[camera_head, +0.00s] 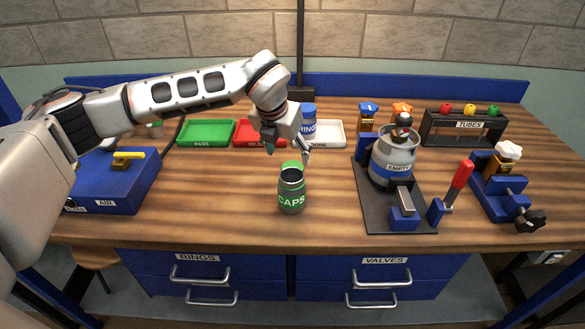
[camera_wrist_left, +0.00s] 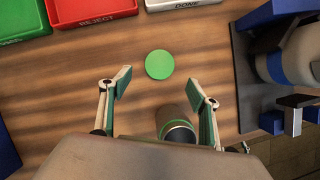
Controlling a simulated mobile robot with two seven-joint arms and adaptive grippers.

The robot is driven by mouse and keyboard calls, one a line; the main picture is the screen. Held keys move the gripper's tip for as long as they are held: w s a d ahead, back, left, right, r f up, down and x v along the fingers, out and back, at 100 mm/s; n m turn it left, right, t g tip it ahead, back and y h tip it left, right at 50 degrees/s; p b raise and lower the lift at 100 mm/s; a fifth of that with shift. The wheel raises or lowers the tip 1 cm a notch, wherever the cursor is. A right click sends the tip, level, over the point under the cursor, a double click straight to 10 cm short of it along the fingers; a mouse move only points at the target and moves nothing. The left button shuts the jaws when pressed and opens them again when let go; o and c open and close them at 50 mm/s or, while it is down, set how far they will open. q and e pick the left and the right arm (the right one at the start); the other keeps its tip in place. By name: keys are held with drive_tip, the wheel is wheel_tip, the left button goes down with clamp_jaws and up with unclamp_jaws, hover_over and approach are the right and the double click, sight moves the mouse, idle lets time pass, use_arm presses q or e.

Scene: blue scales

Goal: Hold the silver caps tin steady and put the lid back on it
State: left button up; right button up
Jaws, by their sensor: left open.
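The silver caps tin (camera_head: 291,199) stands upright and uncovered on the table, with a green label reading CAPS. In the left wrist view the tin (camera_wrist_left: 178,128) is at the bottom, partly hidden by my gripper. The round green lid (camera_wrist_left: 160,64) lies flat on the wood, apart from the tin. In the head view the lid (camera_head: 292,164) shows just behind the tin's mouth. My left gripper (camera_head: 288,143) is open and empty above the table, behind the tin. In the wrist view its fingertips (camera_wrist_left: 158,88) are spread, with the lid beyond them. My right gripper is not in view.
Green (camera_head: 205,143), red (camera_head: 247,143) and white (camera_head: 330,143) trays line the back. A gas cylinder (camera_head: 393,155) on a dark stand is to the right. A blue AIR box (camera_head: 112,185) is left. Wood around the caps tin is clear.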

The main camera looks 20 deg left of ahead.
sight(291, 164)
use_arm(q)
drive_tip(key=shift+x, duration=0.95)
drive_tip(key=shift+p+x, duration=0.45)
drive_tip(key=shift+x, duration=2.2)
drive_tip(key=c, duration=0.9)
